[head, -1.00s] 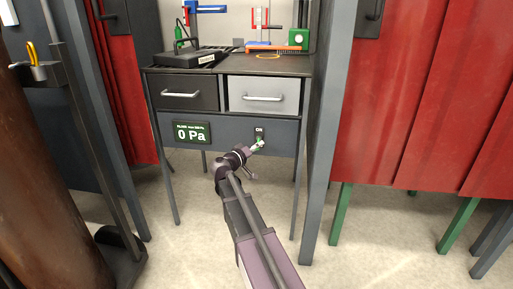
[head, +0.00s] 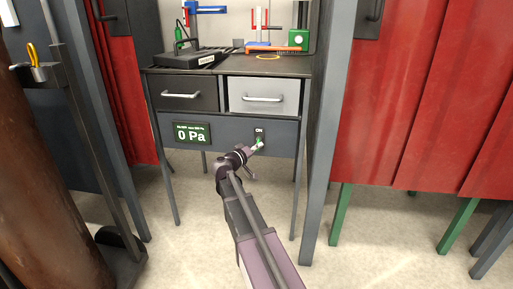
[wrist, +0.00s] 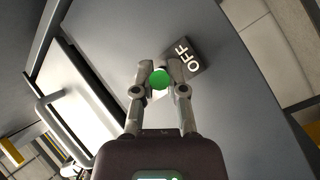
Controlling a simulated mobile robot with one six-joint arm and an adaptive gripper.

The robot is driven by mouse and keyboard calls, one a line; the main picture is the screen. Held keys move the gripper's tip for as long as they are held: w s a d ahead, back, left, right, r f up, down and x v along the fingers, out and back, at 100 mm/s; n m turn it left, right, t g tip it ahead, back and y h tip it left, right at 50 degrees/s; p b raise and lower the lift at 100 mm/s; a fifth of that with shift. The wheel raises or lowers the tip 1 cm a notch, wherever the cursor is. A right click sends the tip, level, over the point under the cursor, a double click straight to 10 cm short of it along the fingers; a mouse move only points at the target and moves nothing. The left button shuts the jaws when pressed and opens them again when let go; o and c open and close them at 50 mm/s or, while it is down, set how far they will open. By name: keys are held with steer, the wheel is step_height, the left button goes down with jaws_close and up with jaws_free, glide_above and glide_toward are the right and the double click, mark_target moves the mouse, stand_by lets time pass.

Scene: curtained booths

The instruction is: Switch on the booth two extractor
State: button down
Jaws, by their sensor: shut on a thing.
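The switch has a green round knob (wrist: 159,79) on a dark plate marked OFF (wrist: 187,60) in the wrist view. In the head view the switch (head: 260,139) is on the blue-grey panel under the drawers, with ON lettered above it. My gripper (head: 256,147) reaches the switch from below. In the wrist view the two fingers of my gripper (wrist: 160,77) are shut on the green knob, one on each side. A dark display (head: 192,133) left of the switch reads 0 Pa; the small line above is too small to read.
Above the panel are a dark drawer (head: 185,93) and a light grey drawer (head: 264,96) with bar handles. The bench top (head: 228,68) bears several tools. Red curtains (head: 425,95) and a grey post (head: 327,130) stand at the right. A dark upright stand (head: 85,140) is at the left.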

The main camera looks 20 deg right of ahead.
steer(key=shift+r+p, duration=0.25)
steer(key=shift+p, duration=0.2)
steer(key=shift+r+n+g+y+p, duration=0.4)
steer(key=shift+y+p, duration=0.3)
steer(key=shift+p, duration=0.5)
steer(key=r+n+g+y+p, duration=0.1)
steer(key=p, duration=0.3)
steer(key=shift+y, duration=0.4)
steer(key=g+y+p, duration=0.1)
steer(key=p, duration=0.1)
steer(key=r+n+g+y+p, duration=0.1)
steer(key=p, duration=0.2)
steer(key=shift+w, duration=0.1)
steer(key=shift+d+r+n+g+y+p, duration=0.1)
steer(key=shift+n+g+y+p, duration=0.6)
steer(key=shift+p, duration=0.7)
steer(key=c, duration=0.7)
jaws_free()
